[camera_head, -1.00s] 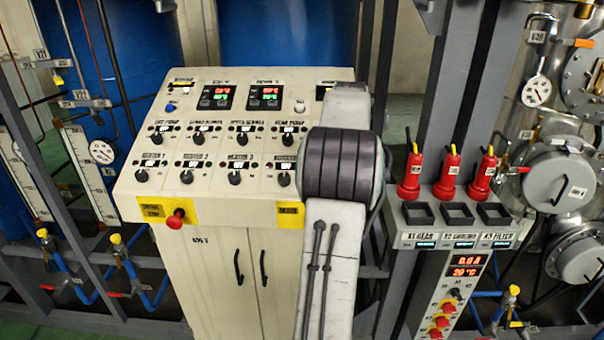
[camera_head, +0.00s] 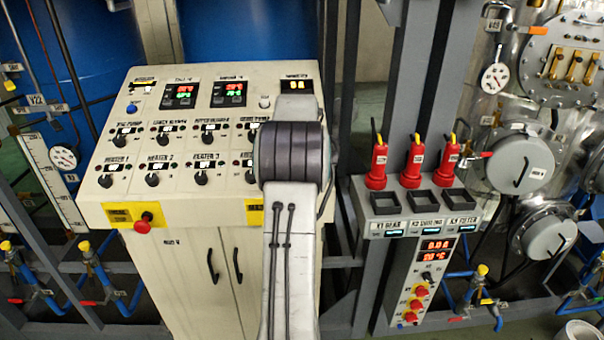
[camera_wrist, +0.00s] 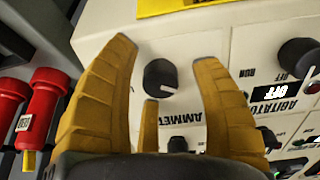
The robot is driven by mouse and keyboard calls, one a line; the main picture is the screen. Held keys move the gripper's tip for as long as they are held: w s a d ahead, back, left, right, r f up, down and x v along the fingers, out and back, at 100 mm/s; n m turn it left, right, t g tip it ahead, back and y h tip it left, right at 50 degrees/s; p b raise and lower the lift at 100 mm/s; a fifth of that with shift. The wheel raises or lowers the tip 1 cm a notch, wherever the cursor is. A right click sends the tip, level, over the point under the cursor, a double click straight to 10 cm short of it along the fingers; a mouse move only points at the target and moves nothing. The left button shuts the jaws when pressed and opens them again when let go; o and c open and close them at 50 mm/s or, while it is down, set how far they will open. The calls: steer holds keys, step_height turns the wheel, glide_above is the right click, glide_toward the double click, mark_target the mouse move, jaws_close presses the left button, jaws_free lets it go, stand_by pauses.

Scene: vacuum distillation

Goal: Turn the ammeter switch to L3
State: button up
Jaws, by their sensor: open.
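The ammeter switch (camera_wrist: 160,77) is a round dark knob on the cream panel, with a light pointer mark toward the lower right in the wrist view. A label (camera_wrist: 183,117) beginning "AMMET" is below it; I cannot read the position marks. My gripper (camera_wrist: 165,54) is open, its yellow fingers on either side of the knob with visible gaps. A shorter middle finger (camera_wrist: 150,114) shows below the knob. In the head view my arm covers the switch and gripper. A small display (camera_head: 298,87) with yellow digits sits at the panel's top right.
The cream control cabinet (camera_head: 190,245) carries several other knobs, including the heater 3 knob (camera_head: 201,177), and a red emergency button (camera_head: 143,226). An agitator knob (camera_wrist: 297,58) is right of my gripper in the wrist view. Red-handled plugs (camera_head: 416,165) stand on a grey stand to the right.

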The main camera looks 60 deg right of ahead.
steer(key=shift+d+f, duration=0.1)
steer(key=shift+f, duration=0.2)
steer(key=shift+c, duration=0.4)
steer(key=shift+f, duration=0.1)
jaws_close()
